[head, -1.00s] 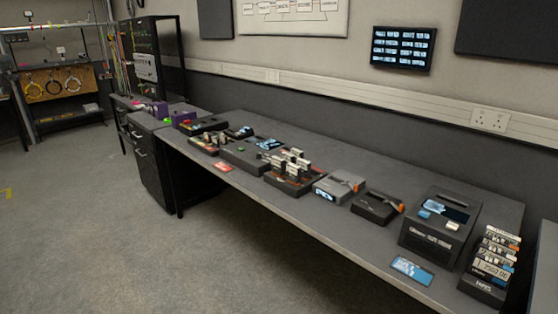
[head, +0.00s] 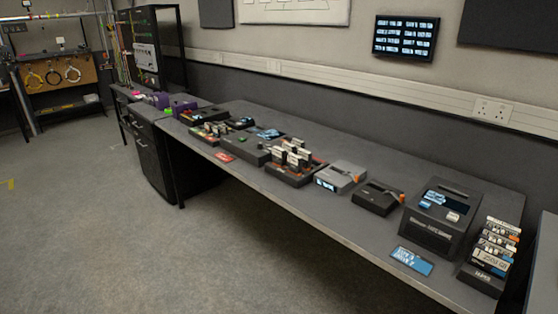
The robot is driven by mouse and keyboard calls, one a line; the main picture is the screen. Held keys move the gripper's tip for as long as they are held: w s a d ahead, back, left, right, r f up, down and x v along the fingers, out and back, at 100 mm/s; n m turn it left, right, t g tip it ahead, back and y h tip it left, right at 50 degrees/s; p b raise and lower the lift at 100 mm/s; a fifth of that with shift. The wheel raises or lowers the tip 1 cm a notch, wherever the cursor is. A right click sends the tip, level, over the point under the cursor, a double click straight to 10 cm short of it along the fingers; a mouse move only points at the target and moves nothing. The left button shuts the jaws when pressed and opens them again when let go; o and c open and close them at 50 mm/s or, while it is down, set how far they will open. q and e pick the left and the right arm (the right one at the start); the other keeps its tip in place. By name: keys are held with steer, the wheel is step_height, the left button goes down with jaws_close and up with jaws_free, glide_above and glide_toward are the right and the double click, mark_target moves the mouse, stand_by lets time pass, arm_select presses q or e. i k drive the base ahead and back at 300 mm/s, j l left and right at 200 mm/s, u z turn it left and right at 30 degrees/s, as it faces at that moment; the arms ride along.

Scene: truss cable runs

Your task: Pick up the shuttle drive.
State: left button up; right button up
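No label in the head view clearly names the shuttle drive. Two small box-like devices with orange tabs on the long bench could be it: a light grey one (head: 340,177) with a lit blue-white front, and a dark one (head: 378,198) to its right. I cannot tell which it is. Both sit flat on the bench top, apart from each other. Neither of my grippers is in view.
The long grey bench (head: 330,213) runs along the wall. A dark rack of cartridges (head: 292,162) stands left of the devices. A larger dark printer-like box (head: 441,215), a blue card (head: 411,261) and another cartridge rack (head: 490,254) are right. Floor (head: 100,230) in front is clear.

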mark_target(278, 153)
steer(key=i+j, duration=0.25)
steer(key=i, duration=0.2)
steer(key=i+j, duration=0.3)
steer(key=i, duration=0.15)
steer(key=i+j+u, duration=0.1)
steer(key=i+j, duration=0.15)
steer(key=i, duration=0.2)
